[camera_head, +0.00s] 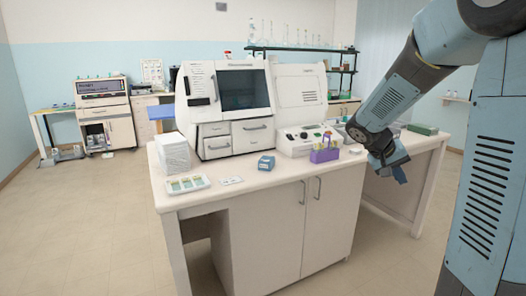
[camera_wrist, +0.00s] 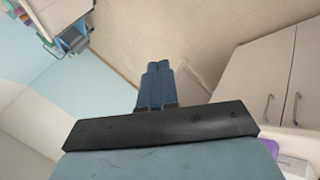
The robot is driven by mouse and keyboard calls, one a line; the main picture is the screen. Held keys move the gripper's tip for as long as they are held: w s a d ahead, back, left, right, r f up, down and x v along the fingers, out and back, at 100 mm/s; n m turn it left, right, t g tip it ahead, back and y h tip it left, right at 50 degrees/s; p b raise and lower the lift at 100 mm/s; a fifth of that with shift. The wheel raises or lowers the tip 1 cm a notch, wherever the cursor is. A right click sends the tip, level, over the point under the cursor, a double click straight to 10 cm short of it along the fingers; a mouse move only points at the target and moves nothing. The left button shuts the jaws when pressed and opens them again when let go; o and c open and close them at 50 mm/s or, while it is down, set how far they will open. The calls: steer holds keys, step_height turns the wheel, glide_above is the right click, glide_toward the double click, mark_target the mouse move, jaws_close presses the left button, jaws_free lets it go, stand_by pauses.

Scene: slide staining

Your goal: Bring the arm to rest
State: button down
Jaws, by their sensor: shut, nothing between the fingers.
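My arm reaches in from the right side of the head view. My gripper (camera_head: 400,174) hangs at its end, in front of the right part of the bench, and is small and partly turned away there. In the wrist view my gripper (camera_wrist: 158,70) shows two blue fingers side by side, touching each other. They are shut with nothing between them.
A white bench (camera_head: 262,192) holds a large analyser (camera_head: 225,105), a purple tube rack (camera_head: 324,153), a blue box (camera_head: 266,163) and a slide tray (camera_head: 187,184). A green box (camera_head: 422,129) lies at the right. Cabinet doors (camera_wrist: 265,85) show close by at right.

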steer(key=s+a+r+n+t+y, duration=0.1)
steer(key=s+a+r+t+y, duration=0.1)
steer(key=s+a, duration=0.5)
steer(key=s+a+r+n+t+y, duration=0.1)
steer(key=s+a+r+y, duration=0.3)
steer(key=s, duration=1.2)
steer(key=shift+s+a+r+n+t+y, duration=0.3)
steer(key=shift+a+t+y, duration=0.45)
steer(key=shift+a, duration=1.5)
